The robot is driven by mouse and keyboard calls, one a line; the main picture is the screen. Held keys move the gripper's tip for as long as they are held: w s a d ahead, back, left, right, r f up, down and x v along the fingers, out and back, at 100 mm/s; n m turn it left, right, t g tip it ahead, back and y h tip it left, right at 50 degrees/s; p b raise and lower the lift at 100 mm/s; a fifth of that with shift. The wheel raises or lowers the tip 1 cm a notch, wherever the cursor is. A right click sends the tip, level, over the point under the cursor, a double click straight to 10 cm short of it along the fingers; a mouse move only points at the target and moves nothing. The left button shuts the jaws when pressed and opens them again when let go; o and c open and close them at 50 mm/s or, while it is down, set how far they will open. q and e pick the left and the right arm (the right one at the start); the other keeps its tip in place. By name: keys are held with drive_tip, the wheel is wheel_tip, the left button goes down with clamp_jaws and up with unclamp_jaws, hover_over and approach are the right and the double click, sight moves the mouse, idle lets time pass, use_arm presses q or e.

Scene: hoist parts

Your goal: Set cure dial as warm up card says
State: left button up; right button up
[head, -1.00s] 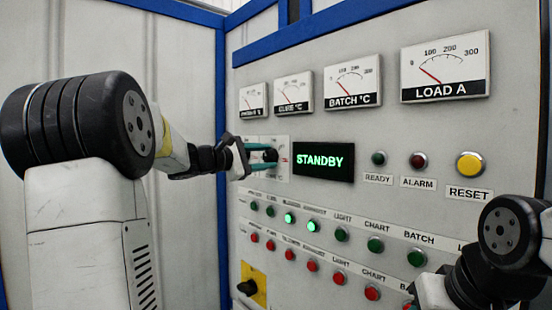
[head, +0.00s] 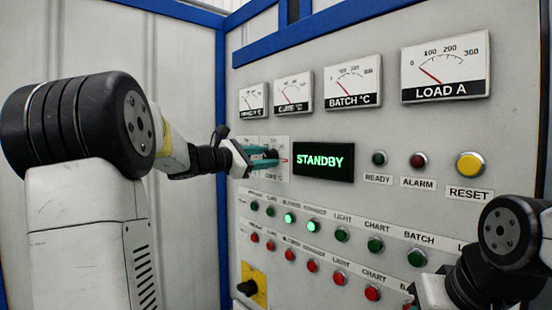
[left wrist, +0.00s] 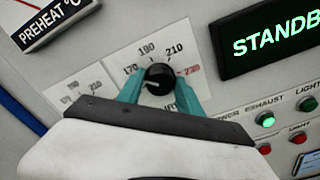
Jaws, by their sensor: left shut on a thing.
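The cure dial is a round black knob (left wrist: 159,79) on a white scale plate (left wrist: 115,60). In the left wrist view its scale shows 170, what looks like 190, 210 and a red 230. A pale mark shows on the knob's left part, but its exact reading is unclear. My left gripper (head: 266,158) has its teal fingers on both sides of the knob, shut on it; in the head view they mostly hide it. My right gripper is out of view; only part of that arm shows at lower right. I cannot make out a warm up card.
A display (head: 324,161) right of the dial reads STANDBY in green. Meters, including BATCH (head: 352,82) and LOAD A (head: 445,67), sit above. Rows of green and red buttons lie below; two green ones are lit. A second scale plate (left wrist: 77,93) is close left of the dial.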

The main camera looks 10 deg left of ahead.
use_arm(q)
drive_tip(key=shift+f, duration=0.1)
drive_tip(key=o, duration=1.3)
drive_tip(key=shift+c, duration=0.2)
drive_tip(key=v, duration=0.7)
drive_tip(key=shift+s+a, duration=0.25)
drive_tip(key=shift+s, duration=0.1)
